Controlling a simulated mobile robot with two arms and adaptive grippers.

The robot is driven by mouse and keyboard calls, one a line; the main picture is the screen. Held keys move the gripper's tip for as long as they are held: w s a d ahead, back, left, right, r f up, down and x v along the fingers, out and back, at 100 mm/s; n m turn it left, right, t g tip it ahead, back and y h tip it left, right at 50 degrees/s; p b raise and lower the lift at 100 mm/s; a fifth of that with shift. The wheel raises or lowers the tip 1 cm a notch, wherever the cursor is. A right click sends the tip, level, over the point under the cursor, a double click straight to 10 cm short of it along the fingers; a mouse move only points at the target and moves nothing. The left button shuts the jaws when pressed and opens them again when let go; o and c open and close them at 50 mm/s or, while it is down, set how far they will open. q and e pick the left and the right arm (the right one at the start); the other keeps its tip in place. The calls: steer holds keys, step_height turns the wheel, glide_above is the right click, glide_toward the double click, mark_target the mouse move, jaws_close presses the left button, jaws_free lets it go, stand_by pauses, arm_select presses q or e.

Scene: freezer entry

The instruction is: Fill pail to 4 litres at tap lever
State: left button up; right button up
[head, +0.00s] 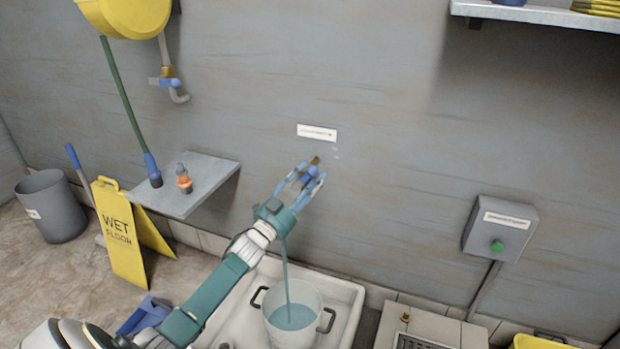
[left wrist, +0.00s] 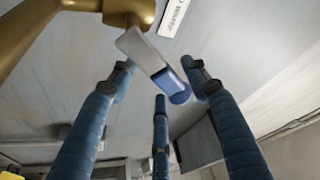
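The translucent pail (head: 306,321) stands in the white sink with its dark handles out to the sides. Blue-tinted water (head: 293,317) lies in it, and a stream (head: 287,270) falls into it from above. My left gripper (head: 313,172) is at the wall tap, fingers spread around the blue-tipped lever (head: 310,173). In the left wrist view the pale lever with blue end (left wrist: 172,82) sits between the parted fingers (left wrist: 157,75), with no clear grip on it. The brass tap body (left wrist: 125,10) is above. My forearm hides part of the sink. My right gripper is out of view.
The white sink (head: 350,300) has a raised rim. A wall shelf (head: 205,180) holds a small orange item (head: 184,184). A yellow wet-floor sign (head: 120,235) and grey bin (head: 50,210) stand left. A grey box with green button (head: 500,230) is right.

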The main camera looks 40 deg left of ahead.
arm_select(q)
steer(key=shift+d+r, duration=0.1)
steer(key=shift+r, duration=0.15)
steer(key=v, duration=1.2)
steer(key=shift+f, duration=0.25)
